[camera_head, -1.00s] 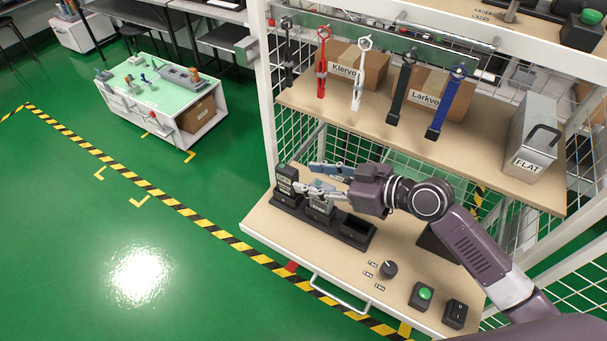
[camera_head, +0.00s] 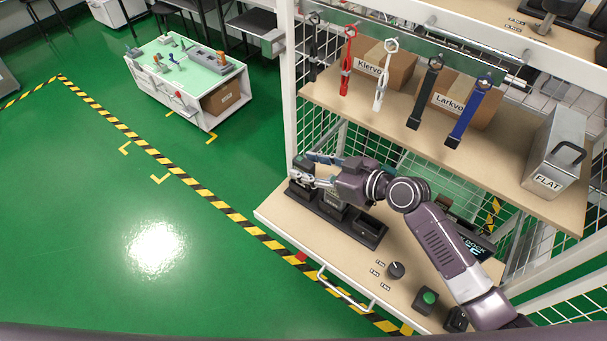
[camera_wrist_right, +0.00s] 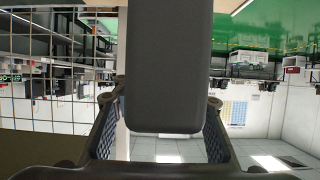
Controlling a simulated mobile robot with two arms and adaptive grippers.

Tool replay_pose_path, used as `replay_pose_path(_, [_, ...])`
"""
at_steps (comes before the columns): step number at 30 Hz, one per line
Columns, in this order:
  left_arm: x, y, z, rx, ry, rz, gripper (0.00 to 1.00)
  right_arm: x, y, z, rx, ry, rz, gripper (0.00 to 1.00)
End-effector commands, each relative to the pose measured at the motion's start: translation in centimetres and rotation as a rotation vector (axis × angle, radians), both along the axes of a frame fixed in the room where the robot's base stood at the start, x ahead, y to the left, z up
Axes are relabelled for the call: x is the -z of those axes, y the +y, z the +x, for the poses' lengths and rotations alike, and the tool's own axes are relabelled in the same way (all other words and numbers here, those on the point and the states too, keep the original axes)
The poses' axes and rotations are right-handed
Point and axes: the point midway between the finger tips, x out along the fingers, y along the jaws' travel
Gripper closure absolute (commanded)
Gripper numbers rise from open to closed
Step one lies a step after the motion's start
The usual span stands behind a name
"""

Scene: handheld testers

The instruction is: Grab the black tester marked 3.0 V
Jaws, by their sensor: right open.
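A black rack (camera_head: 378,236) with a row of slots stands on the lower shelf. A dark tester (camera_head: 301,164) stands upright in its leftmost slot, partly hidden by my right gripper (camera_head: 318,172). A second tester (camera_head: 332,197) sits in the middle slot, partly under the gripper; the right slot looks empty. The voltage markings are too small to read. In the right wrist view, a dark grey tester body (camera_wrist_right: 167,60) extends between the open fingers of my right gripper (camera_wrist_right: 166,95), with a gap at its right side. My left gripper is not in view.
A knob (camera_head: 396,270), a green button (camera_head: 427,299) and a black switch (camera_head: 456,318) are at the shelf's front right. Several straps hang above, before cardboard boxes (camera_head: 379,69). A grey FLAT case (camera_head: 556,150) stands on the upper shelf.

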Motion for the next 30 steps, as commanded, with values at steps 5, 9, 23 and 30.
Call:
replay_pose_path(5, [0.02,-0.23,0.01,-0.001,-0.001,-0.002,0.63,0.08,0.0,0.02,0.0,0.001,-0.001,0.59])
replay_pose_path(9, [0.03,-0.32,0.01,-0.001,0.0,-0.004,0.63,0.07,-0.01,0.0,0.0,0.001,-0.001,0.72])
replay_pose_path(23, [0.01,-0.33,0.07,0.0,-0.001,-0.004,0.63,0.08,-0.03,-0.01,0.0,0.001,-0.001,1.0])
replay_pose_path(30, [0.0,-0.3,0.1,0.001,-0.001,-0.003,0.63,-0.06,-0.03,0.01,0.001,0.0,0.0,1.0])
